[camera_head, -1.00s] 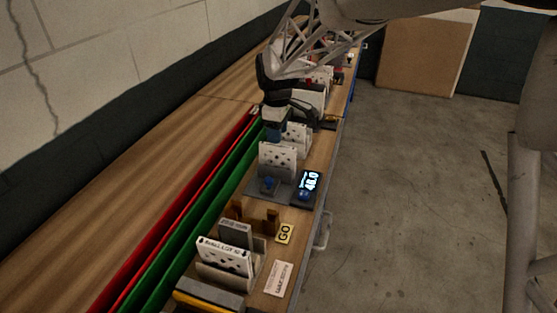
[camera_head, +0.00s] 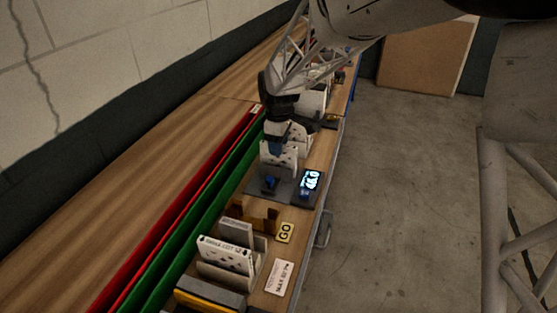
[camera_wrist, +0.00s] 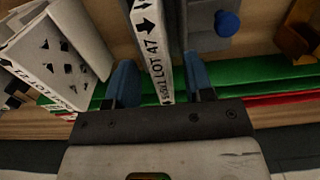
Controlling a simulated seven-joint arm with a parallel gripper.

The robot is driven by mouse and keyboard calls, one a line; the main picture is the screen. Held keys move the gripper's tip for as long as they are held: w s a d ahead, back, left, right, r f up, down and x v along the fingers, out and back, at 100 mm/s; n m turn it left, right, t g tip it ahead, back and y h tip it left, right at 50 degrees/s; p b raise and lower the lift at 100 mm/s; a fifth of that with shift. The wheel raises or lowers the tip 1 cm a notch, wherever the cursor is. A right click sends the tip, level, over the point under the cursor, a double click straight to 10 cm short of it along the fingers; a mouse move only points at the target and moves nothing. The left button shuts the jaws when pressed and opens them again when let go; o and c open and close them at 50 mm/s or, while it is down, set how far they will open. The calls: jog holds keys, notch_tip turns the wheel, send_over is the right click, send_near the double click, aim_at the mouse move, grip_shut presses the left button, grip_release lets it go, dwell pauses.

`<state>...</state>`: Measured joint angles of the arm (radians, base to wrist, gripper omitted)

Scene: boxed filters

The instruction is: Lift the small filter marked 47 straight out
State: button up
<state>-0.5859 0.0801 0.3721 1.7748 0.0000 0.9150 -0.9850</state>
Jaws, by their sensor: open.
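The small filter marked 47 is a thin white panel whose top edge reads "LOT 47" with arrows (camera_wrist: 152,45) in the wrist view. In the head view its white perforated face (camera_head: 279,161) stands upright behind a grey plate. My gripper (camera_wrist: 160,84) is open in the wrist view, with one blue finger on each side of the filter's edge. The right finger is nearer to it than the left. In the head view my gripper (camera_head: 276,146) is at the filter's top and hides part of it. I cannot tell whether either finger touches it.
Another white filter (camera_wrist: 60,60) leans close to the left finger. A grey scale plate with a blue knob (camera_head: 269,184) and a lit display (camera_head: 310,181) stand in front. Green (camera_head: 190,218) and red rails run along the left. More filters (camera_head: 226,254) stand nearer the camera.

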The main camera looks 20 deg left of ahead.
jog(key=shift+f, duration=1.5)
jog(key=shift+c, duration=0.5)
grip_shut()
jog(key=shift+r, duration=0.15)
jog(key=shift+r, duration=4.9)
